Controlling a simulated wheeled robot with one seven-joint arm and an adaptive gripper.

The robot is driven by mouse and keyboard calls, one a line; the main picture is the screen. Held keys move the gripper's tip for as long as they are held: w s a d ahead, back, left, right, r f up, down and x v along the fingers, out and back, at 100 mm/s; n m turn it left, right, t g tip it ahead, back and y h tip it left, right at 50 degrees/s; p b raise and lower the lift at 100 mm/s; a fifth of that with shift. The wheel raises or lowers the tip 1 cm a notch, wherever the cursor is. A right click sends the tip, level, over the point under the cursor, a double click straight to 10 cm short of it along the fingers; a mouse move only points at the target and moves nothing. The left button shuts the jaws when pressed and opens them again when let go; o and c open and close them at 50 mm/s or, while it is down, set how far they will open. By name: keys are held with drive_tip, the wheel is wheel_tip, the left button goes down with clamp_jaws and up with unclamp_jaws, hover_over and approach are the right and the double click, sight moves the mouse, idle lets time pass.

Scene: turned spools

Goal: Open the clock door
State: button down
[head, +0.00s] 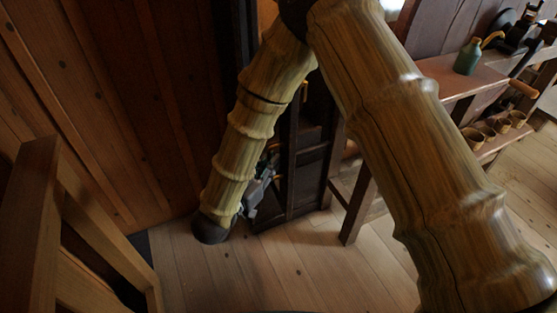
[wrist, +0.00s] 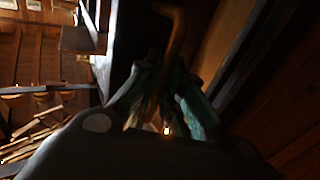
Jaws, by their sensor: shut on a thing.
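The clock (head: 310,155) is a tall dark wooden case, seen in the head view between the two segments of my arm, which hide much of it. Its door seems to be the dark framed front (head: 291,165); I cannot tell how far it stands open. My gripper (head: 268,165) is beside the door's left edge, partly hidden by my forearm. In the wrist view my gripper (wrist: 167,95) has its two greenish fingers closed around a thin brass-coloured handle (wrist: 178,38), which rises between them. The fingertips are dark and blurred.
A wooden railing (head: 40,215) stands at the left. Plank floor (head: 300,270) is clear in front of the clock.

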drive_tip(key=shift+s+a+m+g+h, duration=0.15)
drive_tip(key=shift+a+m+g+h, duration=0.2)
drive_tip(key=shift+a, duration=0.5)
drive_tip(key=shift+s+a+m+g+h, duration=0.1)
drive_tip(key=shift+a+m+g+h, duration=0.2)
drive_tip(key=shift+a, duration=0.5)
drive_tip(key=c, duration=1.5)
unclamp_jaws()
drive_tip(key=shift+c, duration=0.2)
